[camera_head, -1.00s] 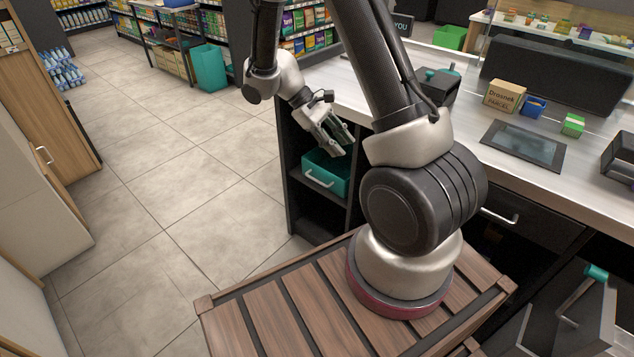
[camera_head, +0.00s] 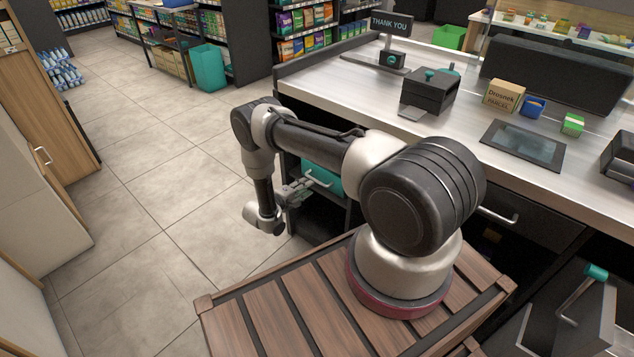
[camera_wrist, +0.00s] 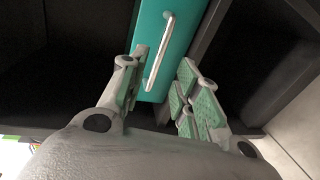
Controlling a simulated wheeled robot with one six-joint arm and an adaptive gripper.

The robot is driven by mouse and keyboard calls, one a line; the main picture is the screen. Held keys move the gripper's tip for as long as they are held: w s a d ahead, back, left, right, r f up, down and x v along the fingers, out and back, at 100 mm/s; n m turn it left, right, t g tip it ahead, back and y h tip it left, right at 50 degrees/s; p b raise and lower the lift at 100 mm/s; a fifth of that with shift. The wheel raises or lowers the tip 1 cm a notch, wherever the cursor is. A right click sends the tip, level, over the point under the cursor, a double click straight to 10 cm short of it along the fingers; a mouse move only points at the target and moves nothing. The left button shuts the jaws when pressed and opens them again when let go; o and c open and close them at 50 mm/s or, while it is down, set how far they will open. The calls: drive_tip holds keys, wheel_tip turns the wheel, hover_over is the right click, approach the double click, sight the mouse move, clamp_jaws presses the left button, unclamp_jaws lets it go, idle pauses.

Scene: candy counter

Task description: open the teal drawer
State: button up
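The teal drawer (camera_head: 321,180) sits in an open bay of the dark counter, partly hidden behind my arm in the head view. It also shows in the wrist view (camera_wrist: 178,62), with its pale bar handle (camera_wrist: 159,52) upright in that picture. My gripper (camera_head: 303,187) is in front of the drawer at about handle height. In the wrist view my gripper (camera_wrist: 160,85) has its two fingers apart, with the lower part of the handle between or just beyond them. I cannot tell whether a finger touches the handle.
The dark bay (camera_wrist: 60,70) beside the drawer is open and empty-looking. The tiled floor (camera_head: 150,200) left of the counter is clear. Another drawer handle (camera_head: 498,215) shows at right.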

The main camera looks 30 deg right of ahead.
sight(317, 181)
drive_tip(key=shift+x, duration=3.9)
clamp_jaws()
